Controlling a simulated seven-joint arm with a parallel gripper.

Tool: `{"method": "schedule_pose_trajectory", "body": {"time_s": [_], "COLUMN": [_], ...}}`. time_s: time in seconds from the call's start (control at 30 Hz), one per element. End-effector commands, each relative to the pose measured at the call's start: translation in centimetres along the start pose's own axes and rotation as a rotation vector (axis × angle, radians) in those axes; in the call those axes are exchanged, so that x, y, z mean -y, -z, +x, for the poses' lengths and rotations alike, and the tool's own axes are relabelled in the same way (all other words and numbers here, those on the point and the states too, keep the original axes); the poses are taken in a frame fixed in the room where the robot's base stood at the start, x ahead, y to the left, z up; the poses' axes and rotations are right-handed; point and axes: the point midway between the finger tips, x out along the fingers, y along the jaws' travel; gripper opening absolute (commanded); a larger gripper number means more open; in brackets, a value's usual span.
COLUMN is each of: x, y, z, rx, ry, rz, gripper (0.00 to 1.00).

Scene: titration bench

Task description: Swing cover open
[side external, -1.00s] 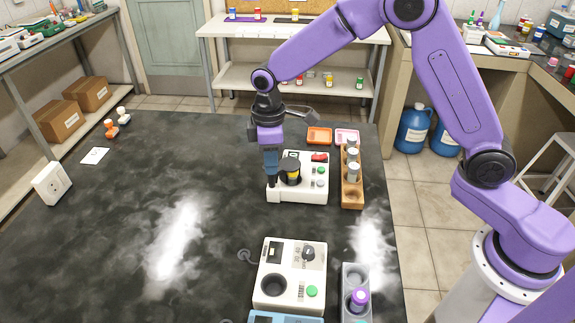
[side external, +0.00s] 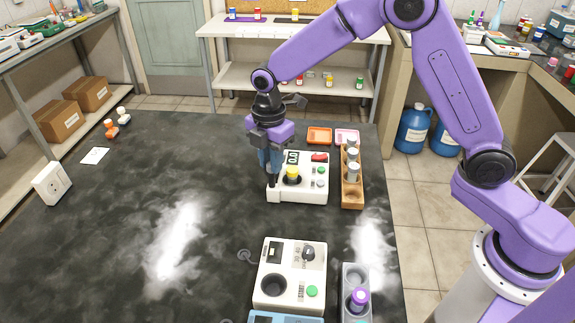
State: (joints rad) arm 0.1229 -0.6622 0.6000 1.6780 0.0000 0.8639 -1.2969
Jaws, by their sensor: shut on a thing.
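The white device (side external: 315,192) at the far middle of the black bench has a dark well with a yellow-topped item (side external: 292,174) in it. The well is uncovered from above, and a lit display shows behind it. My gripper (side external: 271,170) points down at the device's left edge, left of the well. It is shut on the dark cover (side external: 271,183), which shows only as a small dark part at the fingertips. The fingers hide most of the cover, so its exact tilt cannot be told.
A wooden rack (side external: 352,190) with several capped vials stands just right of the device. Orange (side external: 319,136) and pink trays lie behind. A second white device (side external: 290,275) and a grey rack (side external: 356,280) are nearer. The bench to the left is mostly clear.

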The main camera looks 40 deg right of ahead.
Motion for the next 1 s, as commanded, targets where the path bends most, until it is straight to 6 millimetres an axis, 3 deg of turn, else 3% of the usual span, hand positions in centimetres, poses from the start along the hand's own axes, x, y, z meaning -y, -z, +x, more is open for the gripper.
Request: {"method": "schedule_pose_trajectory", "body": {"time_s": [0.1, 0.13, 0.2, 0.37, 1.0], "x": [-0.03, -0.03, -0.03, -0.03, -0.04], "y": [0.02, 0.02, 0.02, 0.02, 0.05], "z": [-0.06, -0.06, -0.06, -0.06, -0.08], "rx": [0.0, 0.0, 0.0, 0.0, 0.0], "ry": [-0.001, -0.001, -0.001, -0.001, -0.002], "rz": [0.001, 0.002, 0.002, -0.017, -0.717], "gripper": [0.07, 0.21, 0.07, 0.07, 0.07]}}
